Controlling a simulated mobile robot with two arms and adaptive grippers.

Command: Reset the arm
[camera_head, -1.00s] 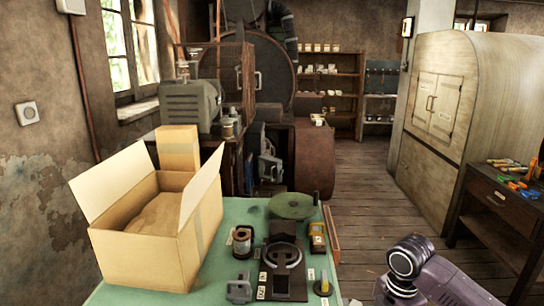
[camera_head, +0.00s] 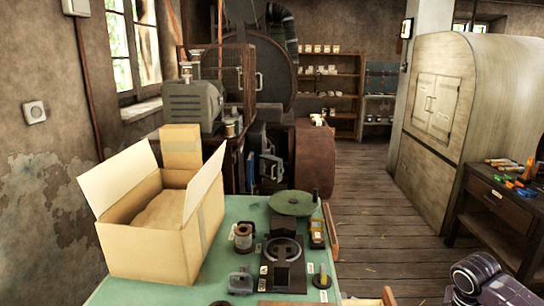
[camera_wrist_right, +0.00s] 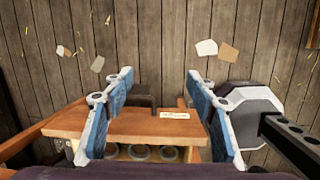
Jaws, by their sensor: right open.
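A dark flat device with a round ring (camera_head: 284,249) lies on the green-topped bench (camera_head: 225,268) in the head view. A green disc (camera_head: 293,203) lies behind it. My right arm shows only as a purple-grey link at the lower right corner; its gripper is out of the head view. In the right wrist view my right gripper (camera_wrist_right: 160,105) is open and empty, its two blue pads wide apart. A wooden top with a dark handle-like bar (camera_wrist_right: 141,101) and a small label lies beyond and between the fingers. My left gripper is not in view.
An open cardboard box (camera_head: 150,245) takes up the bench's left side. A spool (camera_head: 243,236), a grey block (camera_head: 240,281) and a yellow-tipped piece (camera_head: 322,278) surround the device. A tool table (camera_head: 497,205) stands at right. The plank floor (camera_head: 375,205) between is clear.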

